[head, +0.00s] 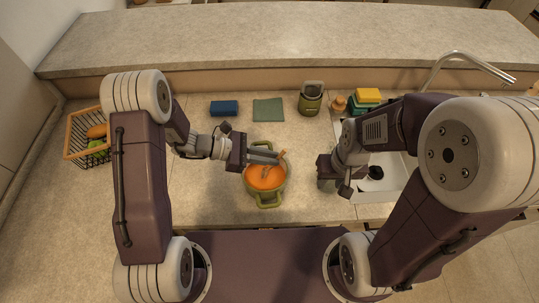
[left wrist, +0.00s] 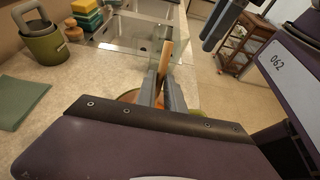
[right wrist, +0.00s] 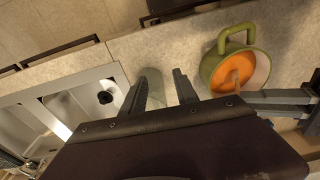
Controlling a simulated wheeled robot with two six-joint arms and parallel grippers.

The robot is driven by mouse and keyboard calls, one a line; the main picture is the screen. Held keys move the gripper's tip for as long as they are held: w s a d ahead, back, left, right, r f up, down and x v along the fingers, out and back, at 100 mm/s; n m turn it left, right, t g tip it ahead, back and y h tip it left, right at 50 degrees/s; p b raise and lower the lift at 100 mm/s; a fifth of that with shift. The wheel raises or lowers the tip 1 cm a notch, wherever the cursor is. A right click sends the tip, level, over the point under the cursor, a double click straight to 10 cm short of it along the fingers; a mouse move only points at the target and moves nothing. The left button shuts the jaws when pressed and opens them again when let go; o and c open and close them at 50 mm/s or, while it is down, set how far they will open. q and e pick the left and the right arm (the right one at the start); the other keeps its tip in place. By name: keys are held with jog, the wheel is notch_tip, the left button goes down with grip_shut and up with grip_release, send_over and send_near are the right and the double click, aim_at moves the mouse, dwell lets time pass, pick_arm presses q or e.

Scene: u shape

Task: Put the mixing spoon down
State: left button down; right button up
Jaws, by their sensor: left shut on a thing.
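The wooden mixing spoon (head: 283,155) is held between the fingers of my left gripper (head: 275,156), above the green pot (head: 265,202) of orange soup. Its lower end appears to reach into the soup. In the left wrist view the spoon handle (left wrist: 165,58) stands nearly upright between the fingertips (left wrist: 162,85). In the right wrist view the pot (right wrist: 207,70) and soup show to the right. My right gripper (right wrist: 158,82) has its fingers apart, left of the pot in that view. A pale translucent object, perhaps a glass (right wrist: 154,84), shows between or beyond them.
A sink (head: 368,190) with a tap (head: 462,58) is right of the pot. A green canister (head: 310,98), green cloth (head: 268,109) and blue sponge (head: 224,108) lie behind. A wire basket (head: 88,148) stands at the left. The counter left of the pot is clear.

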aim_at(280, 153)
pick_arm(q)
jog(key=shift+f+b, duration=0.85)
jog(key=shift+f, duration=0.7)
jog(key=c, duration=1.4)
grip_release()
jog(key=shift+o, duration=0.2)
notch_tip(280, 153, up, 7)
jog(key=p, duration=0.6)
jog(key=shift+r, duration=0.2)
jog(key=shift+f, duration=0.15)
